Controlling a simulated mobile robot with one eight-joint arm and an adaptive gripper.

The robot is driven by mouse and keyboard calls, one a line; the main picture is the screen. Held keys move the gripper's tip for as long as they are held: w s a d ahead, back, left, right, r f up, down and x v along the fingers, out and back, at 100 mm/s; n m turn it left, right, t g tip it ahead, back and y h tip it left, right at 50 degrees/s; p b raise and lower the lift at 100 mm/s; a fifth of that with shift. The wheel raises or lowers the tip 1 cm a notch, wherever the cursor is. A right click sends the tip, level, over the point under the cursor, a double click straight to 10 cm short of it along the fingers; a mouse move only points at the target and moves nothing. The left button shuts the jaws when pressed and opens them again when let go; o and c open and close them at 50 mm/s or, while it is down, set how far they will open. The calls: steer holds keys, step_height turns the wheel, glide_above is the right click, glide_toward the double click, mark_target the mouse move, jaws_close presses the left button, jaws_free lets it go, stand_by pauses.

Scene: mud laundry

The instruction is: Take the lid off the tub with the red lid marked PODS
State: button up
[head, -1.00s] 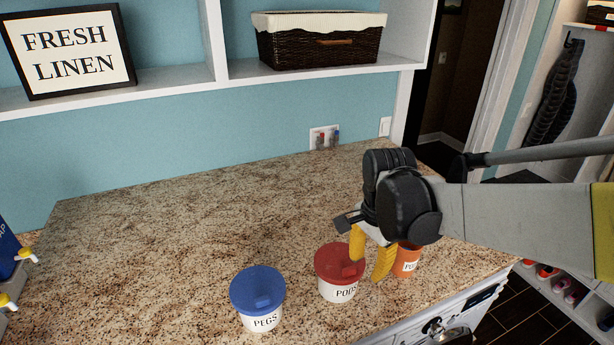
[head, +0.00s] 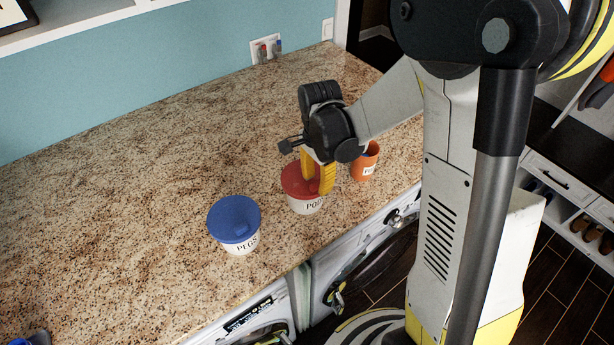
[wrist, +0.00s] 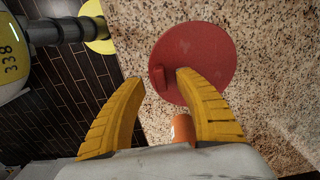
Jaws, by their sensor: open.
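The PODS tub (head: 306,207) is white and stands upright on the counter with its red lid (head: 290,181) on. The lid also fills the upper middle of the wrist view (wrist: 205,45), with a small raised red tab (wrist: 158,77) near its left edge. My gripper (head: 317,176) is open, its yellow fingers pointing down at the right part of the lid. In the wrist view, the tab lies between my fingertips (wrist: 161,78), nearer the right finger, which overlaps the lid. The left fingertip is just outside the lid's edge. I cannot tell whether either finger touches.
The PEGS tub (head: 239,246) with a blue lid (head: 233,214) stands to the left. Front-loading machines (head: 350,278) are below the counter edge.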

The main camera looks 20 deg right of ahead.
steer(key=shift+w+f, duration=0.15)
steer(key=shift+f, duration=0.55)
jaws_close()
steer(key=shift+r, duration=0.1)
